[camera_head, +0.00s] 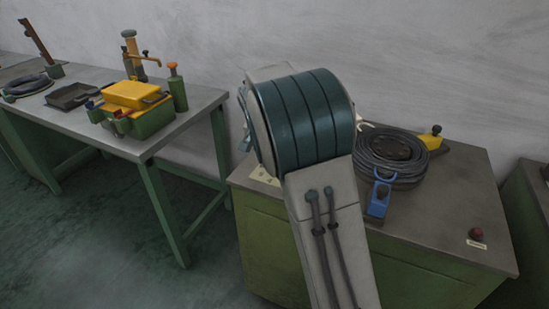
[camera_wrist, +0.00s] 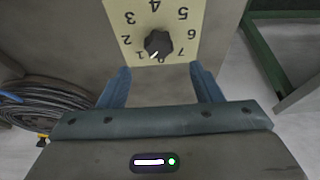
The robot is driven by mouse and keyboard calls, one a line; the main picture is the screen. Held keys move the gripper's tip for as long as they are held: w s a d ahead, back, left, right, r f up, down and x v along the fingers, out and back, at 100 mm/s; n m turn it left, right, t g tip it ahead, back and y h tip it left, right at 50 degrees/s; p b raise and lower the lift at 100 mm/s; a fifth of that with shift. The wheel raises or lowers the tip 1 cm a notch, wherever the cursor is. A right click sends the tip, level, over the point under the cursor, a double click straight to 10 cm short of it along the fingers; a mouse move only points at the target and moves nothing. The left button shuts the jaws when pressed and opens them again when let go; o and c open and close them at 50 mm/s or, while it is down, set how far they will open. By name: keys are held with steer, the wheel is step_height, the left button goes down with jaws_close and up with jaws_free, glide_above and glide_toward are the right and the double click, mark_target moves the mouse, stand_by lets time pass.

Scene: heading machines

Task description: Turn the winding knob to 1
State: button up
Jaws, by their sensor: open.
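The green cabinet (camera_head: 450,225) also carries a black cable coil (camera_head: 390,155), a blue tool (camera_head: 379,199) and a red button (camera_head: 477,233). A workbench (camera_head: 185,125) with a yellow and green toolbox (camera_head: 145,115) stands to the left, with floor between.

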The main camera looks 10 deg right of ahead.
steer(key=v, duration=0.6)
